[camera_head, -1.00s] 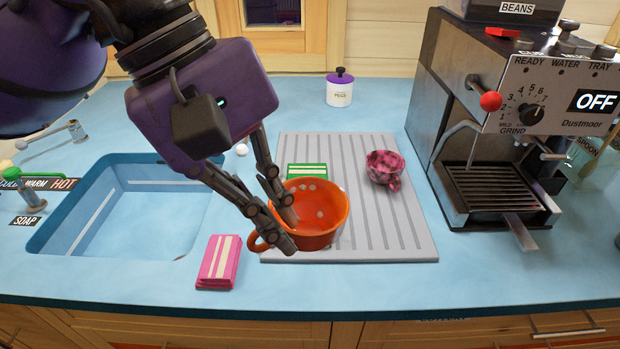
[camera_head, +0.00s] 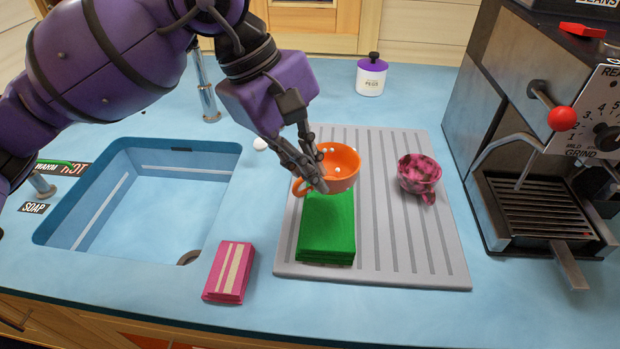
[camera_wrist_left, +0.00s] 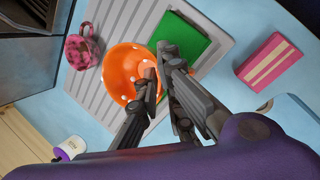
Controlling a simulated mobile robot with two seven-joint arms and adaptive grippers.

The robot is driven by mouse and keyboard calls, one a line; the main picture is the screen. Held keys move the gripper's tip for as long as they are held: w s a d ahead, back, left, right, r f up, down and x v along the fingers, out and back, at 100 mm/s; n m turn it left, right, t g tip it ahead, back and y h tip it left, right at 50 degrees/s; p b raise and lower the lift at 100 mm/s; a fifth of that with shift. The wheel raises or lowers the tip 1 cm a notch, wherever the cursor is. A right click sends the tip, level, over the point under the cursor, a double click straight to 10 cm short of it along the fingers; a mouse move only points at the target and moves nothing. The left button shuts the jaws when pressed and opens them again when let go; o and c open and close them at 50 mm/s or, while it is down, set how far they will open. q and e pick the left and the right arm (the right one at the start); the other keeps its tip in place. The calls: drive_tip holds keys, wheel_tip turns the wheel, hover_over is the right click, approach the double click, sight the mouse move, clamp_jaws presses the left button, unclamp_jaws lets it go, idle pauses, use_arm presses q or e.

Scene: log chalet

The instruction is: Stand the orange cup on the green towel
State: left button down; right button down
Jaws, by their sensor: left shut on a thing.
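The orange cup (camera_head: 341,166) with white dots is in my left gripper (camera_head: 312,180), which is shut on the cup's left side near its handle. The cup looks upright, over or just behind the far end of the green towel (camera_head: 327,228); whether it touches anything is unclear. The towel lies folded on the grey ribbed drainboard. In the left wrist view the cup (camera_wrist_left: 122,72) shows beside the towel (camera_wrist_left: 186,40), with the gripper (camera_wrist_left: 158,88) fingers at its rim. My right gripper is not in view.
A pink-and-black cup (camera_head: 419,175) stands on the drainboard (camera_head: 440,262) to the right. A pink striped towel (camera_head: 229,272) lies front left, beside the sink (camera_head: 140,200). A coffee machine (camera_head: 530,190) is at right, and a white jar (camera_head: 371,76) with a purple lid at the back.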

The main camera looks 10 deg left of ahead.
use_arm(q)
drive_tip(key=shift+w+f, duration=1.05)
drive_tip(key=shift+f, duration=0.15)
wheel_tip(320, 180, down, 3)
drive_tip(key=shift+w+r, duration=0.1)
drive_tip(key=shift+r, duration=0.1)
drive_tip(key=shift+f, duration=0.5)
drive_tip(key=c, duration=1.9)
unclamp_jaws()
drive_tip(key=shift+r, duration=0.15)
drive_tip(key=shift+a+r, duration=0.15)
drive_tip(key=shift+r, duration=0.15)
drive_tip(key=v, duration=1.1)
drive_tip(key=shift+a+r, duration=0.15)
drive_tip(key=shift+r, duration=0.05)
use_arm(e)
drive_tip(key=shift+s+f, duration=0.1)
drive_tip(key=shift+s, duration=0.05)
